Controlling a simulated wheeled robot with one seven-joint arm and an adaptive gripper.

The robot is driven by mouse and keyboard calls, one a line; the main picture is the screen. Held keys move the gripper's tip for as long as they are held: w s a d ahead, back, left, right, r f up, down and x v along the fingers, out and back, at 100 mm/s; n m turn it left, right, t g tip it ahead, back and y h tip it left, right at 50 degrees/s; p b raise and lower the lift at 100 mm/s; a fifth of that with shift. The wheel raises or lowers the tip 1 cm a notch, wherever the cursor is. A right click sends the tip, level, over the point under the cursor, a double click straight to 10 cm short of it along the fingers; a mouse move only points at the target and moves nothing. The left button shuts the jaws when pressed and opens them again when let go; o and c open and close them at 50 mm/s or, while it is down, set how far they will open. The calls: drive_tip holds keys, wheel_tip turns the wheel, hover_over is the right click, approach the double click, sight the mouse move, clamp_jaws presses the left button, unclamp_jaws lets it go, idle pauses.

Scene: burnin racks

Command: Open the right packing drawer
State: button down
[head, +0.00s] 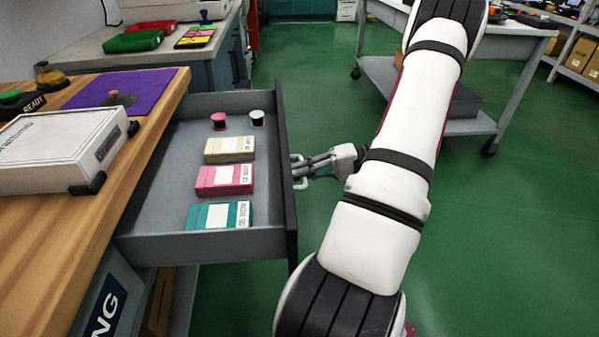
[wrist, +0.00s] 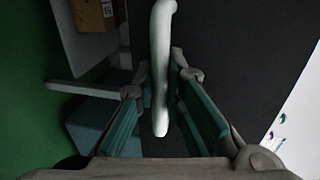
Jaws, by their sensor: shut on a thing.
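The packing drawer (head: 262,245) is pulled far out from under the wooden bench in the head view. Its dark front panel (head: 288,190) faces right. My gripper (head: 308,168) is at the drawer's outer face, shut on the light grey drawer handle (head: 298,172). In the wrist view the handle (wrist: 160,70) runs between the two fingers of my gripper (wrist: 161,110), against the dark panel (wrist: 230,60).
A grey cart (head: 450,122) stands behind my arm. Green floor (head: 510,230) is clear at right.

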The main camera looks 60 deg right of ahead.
drive_tip(key=c, duration=1.7)
unclamp_jaws()
drive_tip(key=shift+o, duration=0.2)
drive_tip(key=shift+d, duration=0.1)
drive_tip(key=v, duration=1.2)
drive_tip(key=shift+s+f, duration=0.1)
